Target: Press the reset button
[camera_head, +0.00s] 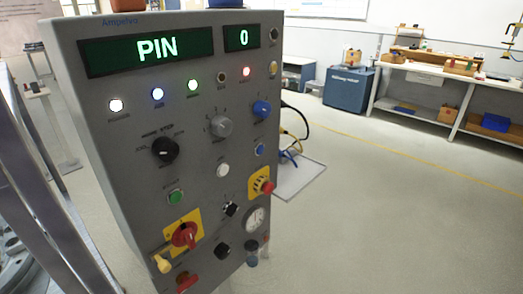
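A grey control panel (120,190) stands upright at the left and centre of the head view. Its display (150,50) reads "PIN" and a smaller display (243,38) reads "0". A green button (175,197), a white round button (222,170) and a blue button (259,150) are on its face. Their labels are too small to read, so I cannot tell which is the reset button. A red mushroom knob (267,187) on yellow is at the right edge. My gripper is not in view.
The panel also carries a black knob (165,150), a grey knob (221,126), a blue knob (261,109), a red rotary switch (185,235) and a gauge (255,219). Metal bars (45,200) stand close at the left. Open floor (400,220) lies to the right.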

